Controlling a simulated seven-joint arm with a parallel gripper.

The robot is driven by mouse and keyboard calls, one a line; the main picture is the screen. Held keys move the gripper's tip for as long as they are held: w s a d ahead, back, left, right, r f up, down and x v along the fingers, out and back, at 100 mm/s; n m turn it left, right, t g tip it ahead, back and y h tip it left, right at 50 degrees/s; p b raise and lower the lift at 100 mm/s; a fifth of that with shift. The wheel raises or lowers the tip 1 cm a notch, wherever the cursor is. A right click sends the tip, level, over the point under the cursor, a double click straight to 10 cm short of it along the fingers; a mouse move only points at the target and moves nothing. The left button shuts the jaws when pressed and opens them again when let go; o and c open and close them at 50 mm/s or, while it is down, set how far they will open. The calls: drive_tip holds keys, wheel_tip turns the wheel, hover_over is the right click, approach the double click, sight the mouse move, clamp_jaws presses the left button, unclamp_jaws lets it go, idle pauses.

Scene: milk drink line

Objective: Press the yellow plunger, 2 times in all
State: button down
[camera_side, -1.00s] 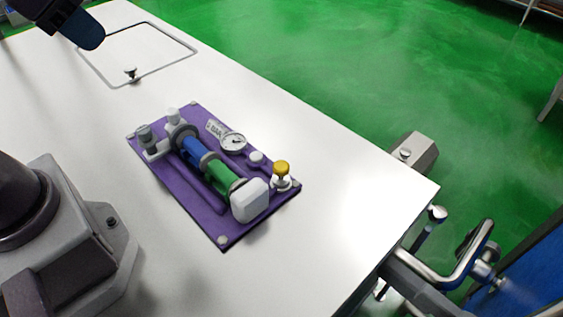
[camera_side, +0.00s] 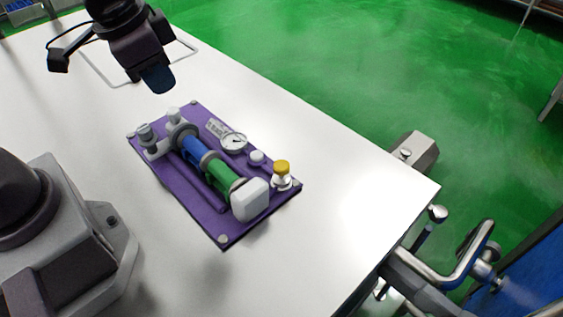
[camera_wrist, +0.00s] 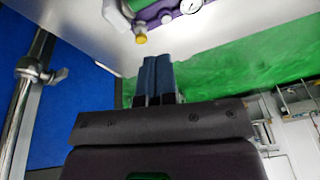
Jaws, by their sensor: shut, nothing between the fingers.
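The yellow plunger (camera_side: 281,167) is a yellow cap on a white base at the right corner of a purple board (camera_side: 212,228) in the side view. It also shows near the top of the wrist view (camera_wrist: 141,39). My gripper (camera_side: 158,82) is shut and empty. It is in the air beyond the board's far end, up and to the left of the plunger and well apart from it. In the wrist view its blue fingers (camera_wrist: 157,62) are together, below the plunger in the picture.
The board carries a blue and green cylinder (camera_side: 222,178), a white block (camera_side: 249,200), a round gauge (camera_side: 233,142), a white knob (camera_side: 256,158) and grey fittings (camera_side: 147,136). The white table (camera_side: 330,190) is clear around the board. Metal piping (camera_side: 470,250) stands beyond the table's edge.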

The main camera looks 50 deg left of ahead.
drive_tip(key=w+d+f+m+t+h, duration=0.1)
drive_tip(key=w+d+f+m+t, duration=0.1)
drive_tip(key=w+d+f+m, duration=0.6)
drive_tip(key=m+t+h, duration=0.3)
hover_over(281, 166)
drive_tip(key=shift+f, duration=0.45)
drive_tip(key=shift+f, duration=0.1)
drive_tip(key=shift+f, duration=4.3)
drive_tip(key=shift+f, duration=0.45)
